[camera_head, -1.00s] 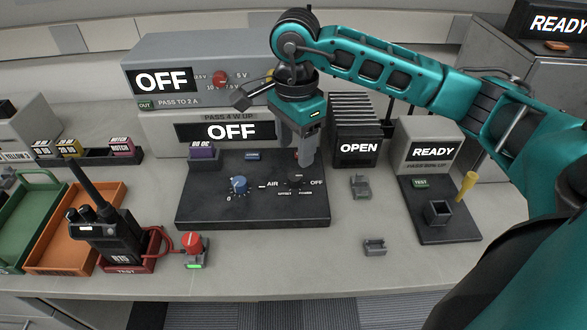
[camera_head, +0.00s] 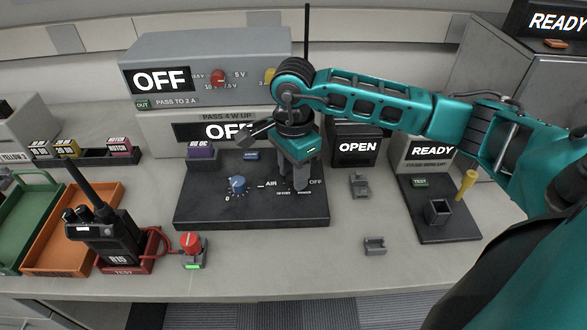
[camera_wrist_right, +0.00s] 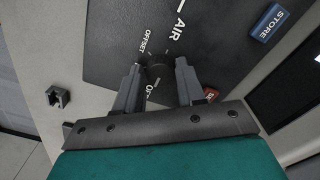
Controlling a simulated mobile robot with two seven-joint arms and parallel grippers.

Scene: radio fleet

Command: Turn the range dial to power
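The range dial (camera_wrist_right: 158,72) is a small dark knob on the black panel (camera_head: 206,208) of the power meter, with AIR, OFFSET and OFF printed around it. In the head view my right gripper (camera_head: 293,186) points down over the dial and mostly hides it. In the right wrist view the right gripper (camera_wrist_right: 158,82) is open, with one finger on each side of the knob. I cannot tell whether the fingers touch it or where its pointer stands. The meter display (camera_head: 215,131) reads OFF. My left gripper is not in view.
A blue knob (camera_head: 237,184) stands left on the same panel. A blue STORE button (camera_wrist_right: 268,22) and a red button (camera_wrist_right: 210,94) are near the fingers. A black radio (camera_head: 104,240) stands front left. Grey clips (camera_head: 374,246) and a READY tester (camera_head: 432,152) are to the right.

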